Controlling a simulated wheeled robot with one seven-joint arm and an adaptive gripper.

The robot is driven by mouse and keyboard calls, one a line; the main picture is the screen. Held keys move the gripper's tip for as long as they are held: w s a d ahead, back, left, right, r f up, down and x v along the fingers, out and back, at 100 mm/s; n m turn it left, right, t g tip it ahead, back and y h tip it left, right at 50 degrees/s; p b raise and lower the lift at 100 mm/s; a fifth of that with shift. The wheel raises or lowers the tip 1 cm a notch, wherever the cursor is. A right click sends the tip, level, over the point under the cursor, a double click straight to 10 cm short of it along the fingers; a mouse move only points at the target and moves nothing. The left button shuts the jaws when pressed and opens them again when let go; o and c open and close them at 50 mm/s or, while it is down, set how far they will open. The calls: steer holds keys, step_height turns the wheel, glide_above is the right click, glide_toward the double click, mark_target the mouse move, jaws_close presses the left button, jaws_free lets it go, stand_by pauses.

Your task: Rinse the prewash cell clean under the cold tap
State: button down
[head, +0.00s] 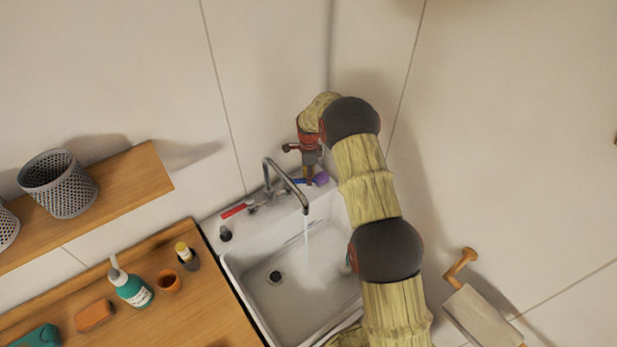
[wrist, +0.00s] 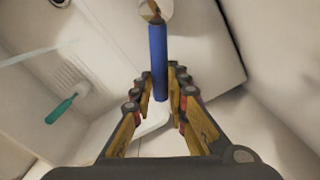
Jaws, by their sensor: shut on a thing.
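The white sink basin (head: 262,305) has a round drain (head: 275,277) and no distinct dirt that I can make out. The metal tap spout (head: 284,180) arches over it, and a thin stream of water (head: 306,232) falls into it. The red lever (head: 236,210) is left of the spout. The blue lever (head: 299,181) is right of it, partly hidden by my gripper (head: 310,178). In the wrist view, the blue lever (wrist: 158,60) runs between the fingers of my gripper (wrist: 162,82), which is shut on it. No separate vessel shows under the stream.
A brush with a teal handle (wrist: 61,110) lies in the basin. A small dark item (head: 225,233) is on the left rim. Bottles and an orange block (head: 94,315) stand on the wooden counter (head: 205,315).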

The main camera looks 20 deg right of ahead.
stand_by(0.3)
steer(key=c, duration=1.8)
jaws_free()
steer(key=shift+o, duration=0.3)
step_height(320, 180, up, 12)
steer(key=shift+r, duration=0.1)
